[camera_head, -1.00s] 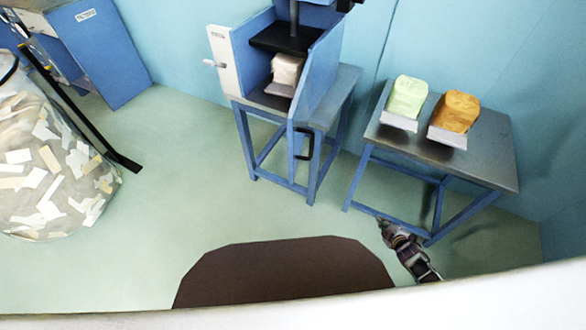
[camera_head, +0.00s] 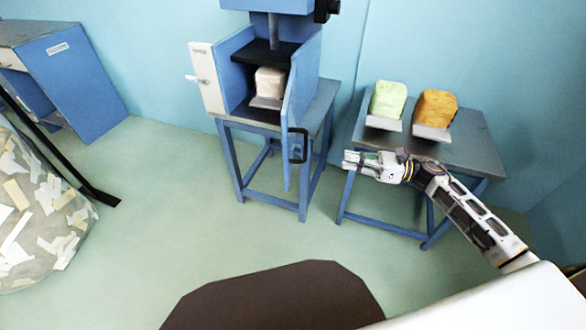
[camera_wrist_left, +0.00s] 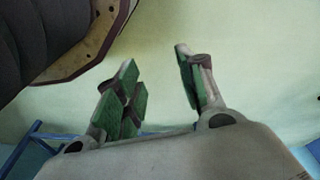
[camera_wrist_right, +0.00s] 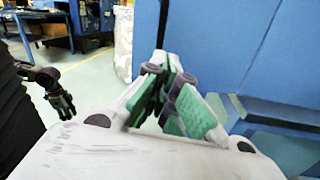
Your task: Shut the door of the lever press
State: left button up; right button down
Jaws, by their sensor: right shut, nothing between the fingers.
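The lever press (camera_head: 235,75) is a blue box with a white side panel, standing on a blue-legged table. Its blue door (camera_head: 303,100) stands open, swung out towards me, with a black handle (camera_head: 298,146) on its outer face. A pale block (camera_head: 270,82) sits inside on a grey tray. My right gripper (camera_head: 350,160) is shut and empty, a little to the right of the handle and apart from it. In the right wrist view its fingers (camera_wrist_right: 168,90) are together, with a blue panel just beyond. My left gripper (camera_wrist_left: 155,85) is open and empty, away from the press.
A side table (camera_head: 455,140) at the right holds a green block (camera_head: 388,98) and an orange block (camera_head: 436,108) on grey trays; my right arm passes in front of it. A blue cabinet (camera_head: 75,75) and a bag of scraps (camera_head: 35,215) stand at the left. The floor before the press is clear.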

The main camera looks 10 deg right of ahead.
aim_at(298, 161)
pick_arm(q)
jog(key=shift+r, duration=0.55)
pick_arm(e)
jog(key=s+a+n+g, duration=0.1)
jog(key=s+a+r+n+g, duration=0.1)
jog(key=n, duration=0.1)
jog(key=shift+s+r, duration=0.1)
jog(key=shift+r, duration=0.05)
pick_arm(q)
jog(key=shift+a, duration=0.1)
pick_arm(e)
jog(key=shift+a, duration=0.1)
jog(key=x, duration=1.3)
jog(key=shift+a+r, duration=0.2)
jog(key=shift+a, duration=0.2)
pick_arm(q)
jog(key=shift+w, duration=0.2)
pick_arm(e)
jog(key=shift+a, duration=0.1)
